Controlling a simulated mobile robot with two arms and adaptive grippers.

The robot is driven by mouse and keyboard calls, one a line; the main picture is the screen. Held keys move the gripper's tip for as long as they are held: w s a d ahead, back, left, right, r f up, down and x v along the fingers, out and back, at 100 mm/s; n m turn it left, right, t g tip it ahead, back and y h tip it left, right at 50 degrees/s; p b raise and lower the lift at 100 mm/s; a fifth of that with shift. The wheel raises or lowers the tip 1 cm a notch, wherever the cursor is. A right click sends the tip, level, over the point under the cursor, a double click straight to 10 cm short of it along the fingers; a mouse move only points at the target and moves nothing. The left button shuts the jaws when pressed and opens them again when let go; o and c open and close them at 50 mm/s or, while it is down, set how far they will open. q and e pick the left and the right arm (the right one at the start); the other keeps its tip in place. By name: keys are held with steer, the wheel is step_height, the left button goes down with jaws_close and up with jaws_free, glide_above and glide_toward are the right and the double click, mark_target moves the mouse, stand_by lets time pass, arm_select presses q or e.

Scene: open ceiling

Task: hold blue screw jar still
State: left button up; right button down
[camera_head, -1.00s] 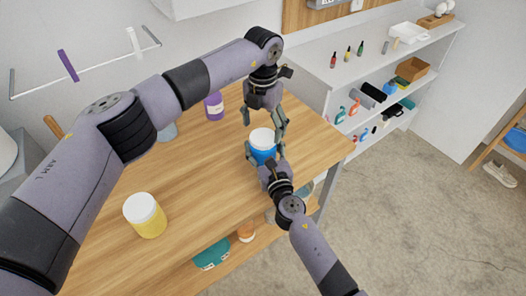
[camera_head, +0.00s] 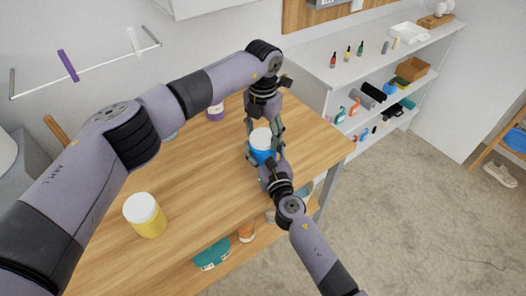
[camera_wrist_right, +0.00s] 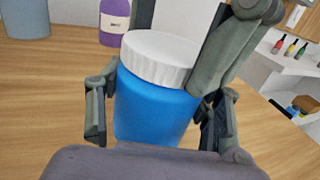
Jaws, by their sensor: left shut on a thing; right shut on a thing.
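The blue screw jar (camera_head: 262,155) with a white ribbed lid (camera_head: 261,138) stands upright on the wooden table near its right end. My right gripper (camera_head: 262,160) comes from the front and is shut on the jar's blue body. In the right wrist view the blue jar (camera_wrist_right: 152,108) sits between the right gripper's two fingers (camera_wrist_right: 158,115). My left gripper (camera_head: 263,126) reaches down from above, its fingers on either side of the white lid (camera_wrist_right: 160,58), and is shut on it. Part of the jar's body is hidden behind the right gripper.
A yellow jar with a white lid (camera_head: 146,215) stands at the table's front left. A purple bottle (camera_head: 215,111) stands behind my left arm. A white shelf (camera_head: 375,75) with small bottles is at the back right. The wooden table (camera_head: 190,190) is clear in the middle.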

arm_select(q)
steer(key=c, duration=0.5)
steer(key=shift+m, duration=0.8)
steer(key=o, duration=1.3)
steer(key=shift+o, duration=0.2)
step_height(320, 180, up, 12)
arm_select(e)
steer(key=shift+c, duration=1.9)
jaws_free()
